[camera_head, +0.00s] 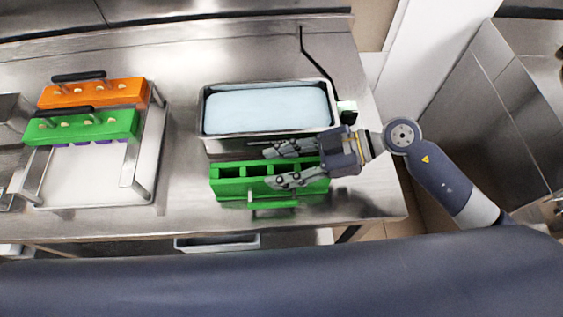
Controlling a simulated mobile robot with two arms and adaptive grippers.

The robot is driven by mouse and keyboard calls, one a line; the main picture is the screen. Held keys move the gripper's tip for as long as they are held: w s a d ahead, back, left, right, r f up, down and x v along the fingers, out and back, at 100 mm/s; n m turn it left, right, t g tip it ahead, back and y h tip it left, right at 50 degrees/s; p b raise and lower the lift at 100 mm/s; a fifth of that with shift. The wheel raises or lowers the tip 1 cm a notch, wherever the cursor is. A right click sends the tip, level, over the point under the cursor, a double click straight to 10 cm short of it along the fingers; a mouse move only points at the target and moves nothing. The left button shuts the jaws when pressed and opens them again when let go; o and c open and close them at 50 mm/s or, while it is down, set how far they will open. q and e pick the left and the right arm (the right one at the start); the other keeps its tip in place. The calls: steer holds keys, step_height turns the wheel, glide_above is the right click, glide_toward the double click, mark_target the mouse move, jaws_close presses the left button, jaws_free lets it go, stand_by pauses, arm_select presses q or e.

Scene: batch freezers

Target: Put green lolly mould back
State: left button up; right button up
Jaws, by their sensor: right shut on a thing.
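A green lolly mould (228,188) with open compartments is in front of the steel tank in the middle of the worktop. My right gripper (280,165) reaches in from the right, over the mould's right half, with its fingers shut on the mould. The fingers hide part of the mould's top. Whether the mould touches the worktop is hard to tell. A green stick holder (85,127) with a black handle and several sticks rests on the rack at the left. My left gripper is out of view.
The steel tank (205,143) holds pale blue liquid, right behind the mould. The rack (140,188) has a white tray surface and raised metal rails. An orange stick holder (95,93) sits behind the green one. Bare worktop lies between rack and mould.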

steer(key=o, duration=1.2)
steer(key=shift+f, duration=0.1)
steer(key=shift+o, duration=0.2)
steer(key=shift+d+r, duration=0.2)
steer(key=shift+d, duration=0.2)
steer(key=b+v, duration=0.3)
steer(key=v, duration=0.6)
steer(key=shift+d+r, duration=0.1)
steer(key=shift+d, duration=0.3)
steer(key=shift+d+r, duration=0.45)
steer(key=shift+d, duration=0.2)
